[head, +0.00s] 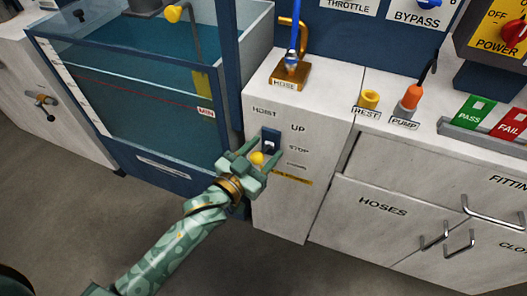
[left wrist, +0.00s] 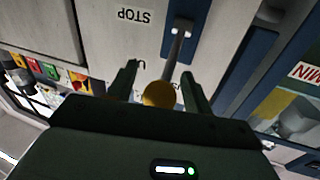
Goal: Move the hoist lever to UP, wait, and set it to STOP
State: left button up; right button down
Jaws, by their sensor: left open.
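The hoist lever has a yellow ball knob (head: 257,158) on a metal stem, on a dark blue plate (head: 270,140) on the white cabinet front. Labels UP (head: 298,128) and STOP (head: 298,149) stand right of the plate, with a smaller unreadable mark below. My left gripper (head: 257,155) is open, its fingers on either side of the knob. In the left wrist view, the knob (left wrist: 159,94) lies between the open fingers (left wrist: 160,84), with visible gaps. The stem (left wrist: 177,50) runs back to the plate. Which mark the lever is set to is hard to tell. My right gripper is not in view.
A water tank (head: 130,90) with a MIN line stands left of the lever. A hose stand (head: 290,75) is on top of the cabinet. A yellow rest (head: 369,98) and an orange pump plug (head: 411,97) stand right. Drawer handles (head: 488,214) protrude at lower right.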

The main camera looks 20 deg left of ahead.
pick_arm(q)
grip_shut()
jog(key=shift+s+f+t+b, duration=0.15)
jog(key=shift+f+t+b, duration=0.15)
jog(key=shift+f+b, duration=0.35)
jog(key=shift+s+f+m+t+h+b, duration=0.25)
jog(key=shift+f+t+b, duration=0.3)
jog(key=shift+b, duration=0.6)
jog(key=shift+s+f+m+t+h+b, duration=0.1)
jog(key=shift+f+m+t+h+b, duration=0.2)
jog(key=shift+t+b, duration=0.4)
jog(key=shift+s+f+m+t+h+b, duration=0.25)
jog(key=shift+f+t+b, duration=0.2)
jog(key=shift+b, duration=0.4)
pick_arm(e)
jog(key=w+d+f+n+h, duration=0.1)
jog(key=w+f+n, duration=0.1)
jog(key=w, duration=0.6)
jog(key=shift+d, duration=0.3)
pick_arm(q)
jog(key=shift+f, duration=0.25)
